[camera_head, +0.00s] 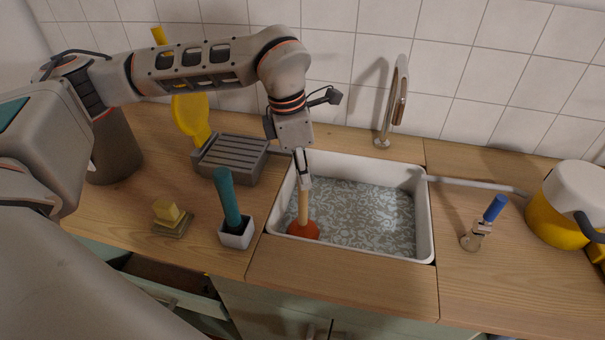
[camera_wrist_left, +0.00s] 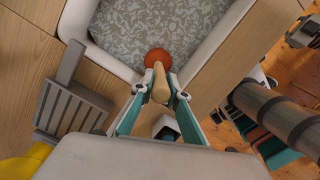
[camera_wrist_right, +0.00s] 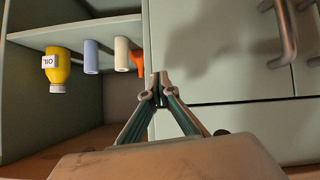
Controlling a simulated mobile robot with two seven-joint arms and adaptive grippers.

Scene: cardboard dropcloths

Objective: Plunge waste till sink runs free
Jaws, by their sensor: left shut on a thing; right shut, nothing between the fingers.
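The plunger, with a pale wooden handle and an orange-red cup (camera_head: 303,231), is in the front left corner of the white sink (camera_head: 430,225). My left gripper (camera_head: 305,182) is shut on the upper handle and holds the plunger nearly upright. The cup and the held handle (camera_wrist_left: 160,86) also show in the left wrist view. Grey-blue patterned water or waste (camera_head: 365,215) covers the sink floor; I cannot tell whether the cup presses on the bottom. My right gripper (camera_wrist_right: 159,84) is shut and empty, before the cabinet; the head view does not show it.
A faucet (camera_head: 397,100) stands behind the sink. Left are a teal-handled brush in a white holder (camera_head: 237,236), a sponge (camera_head: 168,212) and a grey rack (camera_head: 231,157). Right are a blue-handled tool (camera_head: 483,225) and a yellow-white pot (camera_head: 562,205). An oil bottle (camera_wrist_right: 56,68) is in the cabinet.

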